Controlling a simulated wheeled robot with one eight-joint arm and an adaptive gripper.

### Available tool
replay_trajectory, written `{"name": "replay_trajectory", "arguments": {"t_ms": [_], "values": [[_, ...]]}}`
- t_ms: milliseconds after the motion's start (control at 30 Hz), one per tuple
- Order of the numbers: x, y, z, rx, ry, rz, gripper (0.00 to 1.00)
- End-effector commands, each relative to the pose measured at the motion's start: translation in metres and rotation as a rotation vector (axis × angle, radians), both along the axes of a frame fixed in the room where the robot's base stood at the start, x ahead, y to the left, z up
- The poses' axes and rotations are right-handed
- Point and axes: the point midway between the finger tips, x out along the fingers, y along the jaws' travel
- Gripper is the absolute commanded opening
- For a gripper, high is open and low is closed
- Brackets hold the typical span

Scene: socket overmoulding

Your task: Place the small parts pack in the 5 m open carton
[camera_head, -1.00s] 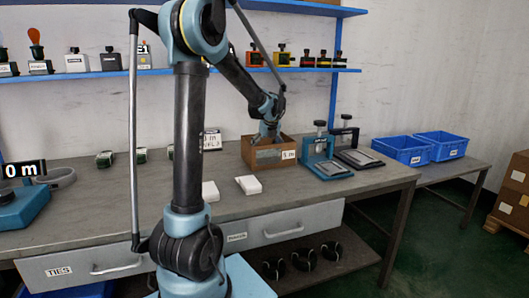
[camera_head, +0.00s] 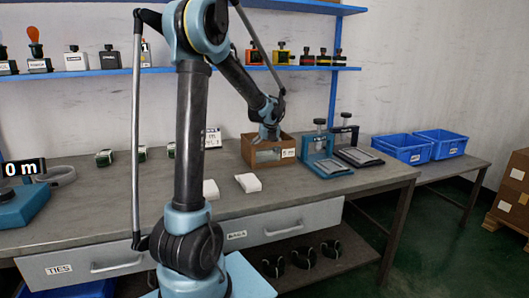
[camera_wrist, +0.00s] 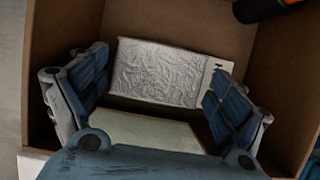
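The 5 m open carton (camera_head: 288,153) stands on the bench with its top open and a "5 m" label on its front. My gripper (camera_head: 268,138) points down into it. In the wrist view my gripper (camera_wrist: 155,100) has its two fingers spread wide inside the carton walls (camera_wrist: 285,75). A white wrinkled pack with a small label (camera_wrist: 160,72) lies in the carton, just beyond the fingers. I see no finger clearly touching it. A pale flat surface shows between the fingers, partly hidden by the gripper body; I cannot tell what it is.
Two white packs (camera_head: 248,183) (camera_head: 210,189) lie on the bench in front of the carton. A blue press-like tool (camera_head: 322,160) stands close to the carton's right. Blue bins (camera_head: 403,150) sit on the right side table. A shelf (camera_head: 300,68) runs above the bench.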

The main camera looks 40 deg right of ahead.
Motion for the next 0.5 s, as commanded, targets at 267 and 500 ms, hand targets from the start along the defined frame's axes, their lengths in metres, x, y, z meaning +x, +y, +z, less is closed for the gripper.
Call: {"name": "replay_trajectory", "arguments": {"t_ms": [267,500], "values": [[0.0002,0.0006,0.0001,0.000,0.000,0.001,1.00],[0.0002,0.0009,0.0035,0.000,0.000,0.001,1.00]]}}
